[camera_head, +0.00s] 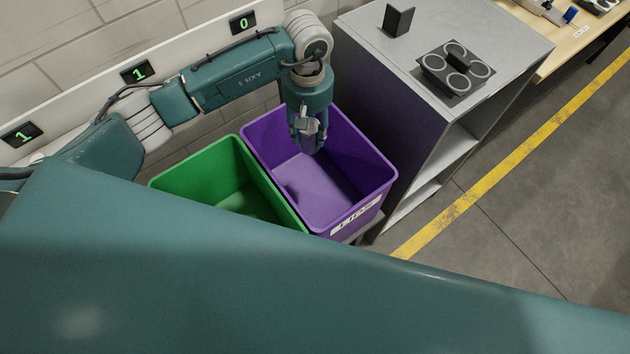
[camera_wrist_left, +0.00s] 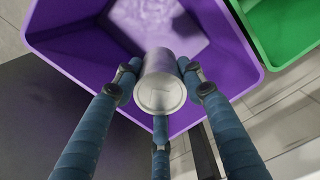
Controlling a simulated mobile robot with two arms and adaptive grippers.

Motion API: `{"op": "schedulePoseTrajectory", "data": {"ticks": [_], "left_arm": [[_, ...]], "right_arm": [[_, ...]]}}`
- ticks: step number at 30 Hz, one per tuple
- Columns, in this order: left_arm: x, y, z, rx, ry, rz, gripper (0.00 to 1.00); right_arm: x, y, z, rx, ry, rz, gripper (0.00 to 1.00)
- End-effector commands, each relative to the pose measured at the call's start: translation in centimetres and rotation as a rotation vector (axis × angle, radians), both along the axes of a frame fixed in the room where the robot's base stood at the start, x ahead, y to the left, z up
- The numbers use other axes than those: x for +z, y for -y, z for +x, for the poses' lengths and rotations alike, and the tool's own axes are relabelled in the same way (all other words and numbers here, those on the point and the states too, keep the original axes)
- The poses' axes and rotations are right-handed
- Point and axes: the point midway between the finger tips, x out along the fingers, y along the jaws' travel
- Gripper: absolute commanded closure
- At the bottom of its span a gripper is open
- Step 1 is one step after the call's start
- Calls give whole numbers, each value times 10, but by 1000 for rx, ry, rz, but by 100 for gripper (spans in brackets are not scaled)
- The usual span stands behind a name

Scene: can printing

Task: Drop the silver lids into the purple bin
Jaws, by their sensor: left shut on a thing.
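The purple bin (camera_head: 352,178) has a white label on its front and stands beside the green bin, open at the top. My left gripper (camera_head: 308,140) points down over the back part of the purple bin. In the left wrist view, the purple bin (camera_wrist_left: 235,50) lies behind the lid. A dark patch on the bin's floor looks like a shadow; I see no lid lying there. My right gripper is not in view.
A green bin (camera_head: 226,190) adjoins the purple one on the left. A grey cabinet (camera_head: 440,60) stands close on the right, with a black holder (camera_head: 456,70) and a small dark block (camera_head: 398,20) on top. Number displays hang on the wall. Open floor lies right.

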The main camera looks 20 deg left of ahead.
Motion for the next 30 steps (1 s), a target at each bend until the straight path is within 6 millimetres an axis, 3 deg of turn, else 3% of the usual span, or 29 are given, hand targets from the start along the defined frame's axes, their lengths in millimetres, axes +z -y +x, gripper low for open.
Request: {"op": "schedulePoseTrajectory", "data": {"ticks": [8, 9, 12, 23, 30], "left_arm": [[-1, 0, 0, 0, 0, 0, 88], [-1, 0, 0, 0, 0, 0, 54], [-1, 0, 0, 0, 0, 0, 38], [4, 0, 1, 0, 1, 0, 38], [47, 0, 2, -2, 5, -1, 38]], "right_arm": [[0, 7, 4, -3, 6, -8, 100], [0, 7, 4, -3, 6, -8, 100], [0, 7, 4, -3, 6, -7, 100], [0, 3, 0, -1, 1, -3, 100], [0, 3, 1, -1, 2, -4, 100]]}}
